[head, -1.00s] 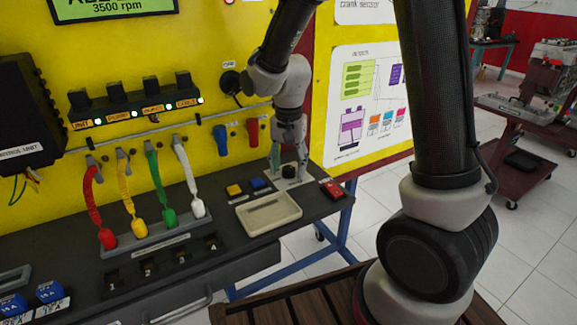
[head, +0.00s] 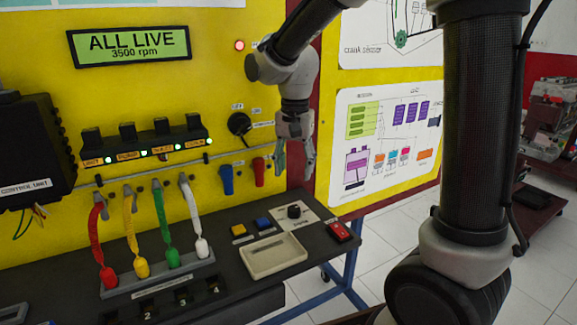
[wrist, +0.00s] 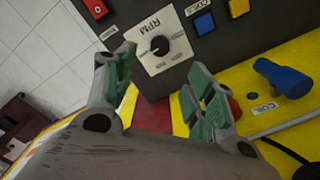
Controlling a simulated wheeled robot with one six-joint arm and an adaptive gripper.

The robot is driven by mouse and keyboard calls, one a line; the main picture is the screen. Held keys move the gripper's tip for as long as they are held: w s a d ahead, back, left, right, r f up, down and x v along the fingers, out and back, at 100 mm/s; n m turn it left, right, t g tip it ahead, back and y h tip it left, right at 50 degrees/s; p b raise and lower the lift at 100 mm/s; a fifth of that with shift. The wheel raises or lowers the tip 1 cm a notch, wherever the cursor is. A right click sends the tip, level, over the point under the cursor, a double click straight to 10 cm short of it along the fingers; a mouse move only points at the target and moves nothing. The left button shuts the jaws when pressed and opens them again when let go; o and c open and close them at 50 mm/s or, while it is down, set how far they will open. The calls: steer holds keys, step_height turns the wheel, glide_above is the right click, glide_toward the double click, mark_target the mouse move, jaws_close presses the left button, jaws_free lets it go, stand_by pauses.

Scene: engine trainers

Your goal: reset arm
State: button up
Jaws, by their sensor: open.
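My gripper (head: 294,160) is open and empty. It hangs pointing down in front of the yellow panel, above the right end of the dark bench. In the wrist view my gripper (wrist: 165,90) has its two green-padded fingers spread apart. The RPM knob (head: 294,212) is black on a white plate, below my gripper and apart from it. The knob also shows in the wrist view (wrist: 160,45), beyond the fingertips. The display (head: 130,45) reads "ALL LIVE 3500 rpm".
A beige tray (head: 273,257), a yellow button (head: 238,231), a blue button (head: 263,223) and a red switch (head: 338,231) sit on the bench. Blue (head: 227,180) and red (head: 259,172) connectors hang on the panel. Red, yellow, green and white leads stand in a grey holder (head: 160,275).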

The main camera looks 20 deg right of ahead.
steer(key=s+d+r+n+t, duration=0.2)
steer(key=s+d+r+n, duration=0.1)
steer(key=s+d, duration=0.4)
steer(key=s+d+r+n+t, duration=0.2)
steer(key=s+d+r+n, duration=0.2)
steer(key=s+d, duration=0.4)
steer(key=s, duration=0.5)
stand_by(0.3)
